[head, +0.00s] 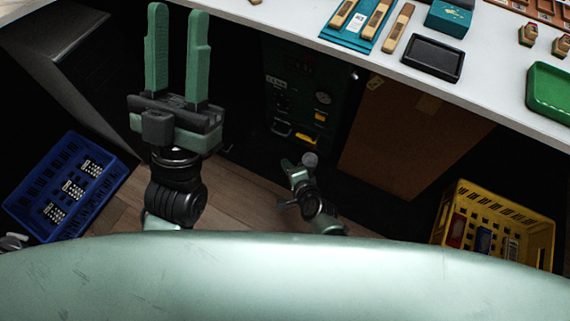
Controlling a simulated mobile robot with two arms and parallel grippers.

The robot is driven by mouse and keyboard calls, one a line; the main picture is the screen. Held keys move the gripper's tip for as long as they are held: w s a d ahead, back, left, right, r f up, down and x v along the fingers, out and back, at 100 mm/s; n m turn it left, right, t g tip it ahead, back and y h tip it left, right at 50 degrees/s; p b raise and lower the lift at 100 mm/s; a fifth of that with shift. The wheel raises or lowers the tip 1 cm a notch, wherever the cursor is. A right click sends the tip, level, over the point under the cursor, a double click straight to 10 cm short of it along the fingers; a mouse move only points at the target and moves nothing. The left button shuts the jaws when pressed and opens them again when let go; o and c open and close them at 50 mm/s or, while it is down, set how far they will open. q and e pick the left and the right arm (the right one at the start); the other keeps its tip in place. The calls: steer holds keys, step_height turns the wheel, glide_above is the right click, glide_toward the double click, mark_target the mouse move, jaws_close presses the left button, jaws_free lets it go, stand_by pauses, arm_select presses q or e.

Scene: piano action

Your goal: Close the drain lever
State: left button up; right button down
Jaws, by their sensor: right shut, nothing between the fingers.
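A dark green machine (302,85) stands in shadow under the bench, with a round gauge (322,98) on its front. A yellow part (321,116) shows below the gauge, and another small yellow part (302,138) shows lower down. Either may be the drain lever; I cannot tell which, nor its position. My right gripper (302,164) is low in front of the machine, shut and empty, apart from the yellow parts in the picture. My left gripper (177,12) is raised at the left, its two green fingers spread and nothing between them.
The white bench (480,75) overhangs the machine. A brown board (400,135) stands right of the machine. A blue crate (112,150) is at the left, and a yellow crate (535,222) at the right. Bare wooden floor (245,200) shows between my arms.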

arm_select(q)
steer(key=shift+w+d+f+g+y, duration=0.15)
steer(key=shift+w+f+g, duration=0.4)
steer(key=shift+w, duration=0.2)
steer(key=shift+w+d+f+g+y, duration=0.15)
steer(key=shift+w+f+g, duration=0.35)
steer(key=shift+w, duration=0.25)
arm_select(e)
steer(key=shift+s+a+r, duration=0.3)
steer(key=shift+s+r, duration=0.05)
steer(key=shift+s, duration=0.2)
steer(key=shift+s, duration=0.1)
